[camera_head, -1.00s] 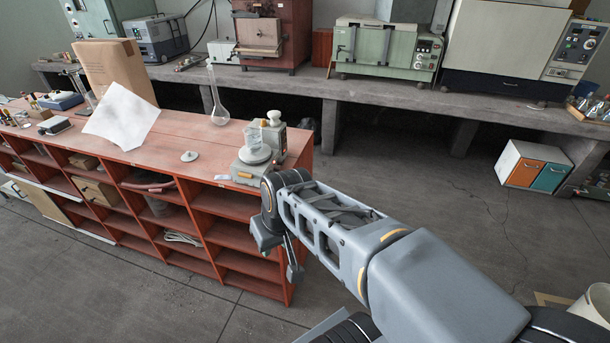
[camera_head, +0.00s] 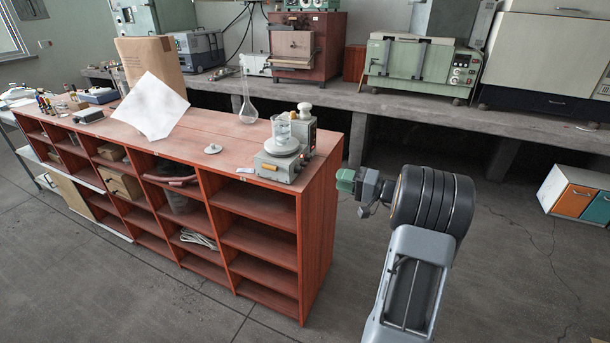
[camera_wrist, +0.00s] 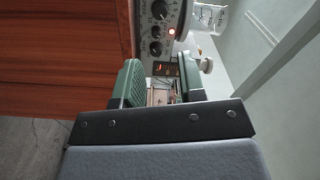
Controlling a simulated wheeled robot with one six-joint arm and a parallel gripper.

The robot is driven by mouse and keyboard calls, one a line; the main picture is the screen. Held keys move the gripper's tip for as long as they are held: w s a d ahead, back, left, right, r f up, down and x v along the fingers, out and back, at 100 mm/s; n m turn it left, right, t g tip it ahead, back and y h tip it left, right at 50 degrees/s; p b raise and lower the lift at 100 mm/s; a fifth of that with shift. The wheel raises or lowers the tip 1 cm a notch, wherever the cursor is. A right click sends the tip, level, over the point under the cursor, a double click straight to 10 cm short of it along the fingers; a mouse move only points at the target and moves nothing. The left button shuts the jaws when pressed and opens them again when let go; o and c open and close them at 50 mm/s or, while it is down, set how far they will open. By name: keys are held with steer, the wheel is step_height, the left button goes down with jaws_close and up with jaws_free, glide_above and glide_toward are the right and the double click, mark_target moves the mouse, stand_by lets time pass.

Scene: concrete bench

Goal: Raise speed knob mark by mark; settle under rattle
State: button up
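The grey stirrer-like device (camera_head: 283,165) stands at the right end of the red bench, with a glass beaker (camera_head: 281,130) on its round plate. In the wrist view its grey panel (camera_wrist: 172,12) is at the top, with several black knobs. A lower knob (camera_wrist: 155,48) is in full view; a numbered dial is cut by the top edge. A red lamp (camera_wrist: 172,32) is lit. My gripper (camera_head: 346,181) is off the bench's right end, apart from the device. In the wrist view its green fingers (camera_wrist: 160,82) are spread and empty.
The red bench's (camera_head: 323,215) end wall is close left of my gripper. A white-topped unit (camera_head: 302,112) stands behind the device. A long-necked flask (camera_head: 248,112) and a small disc (camera_head: 213,149) are farther left.

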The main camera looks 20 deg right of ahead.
mark_target(301, 170)
steer(key=x, duration=1.2)
steer(key=shift+a+p, duration=0.2)
steer(key=shift+p, duration=0.15)
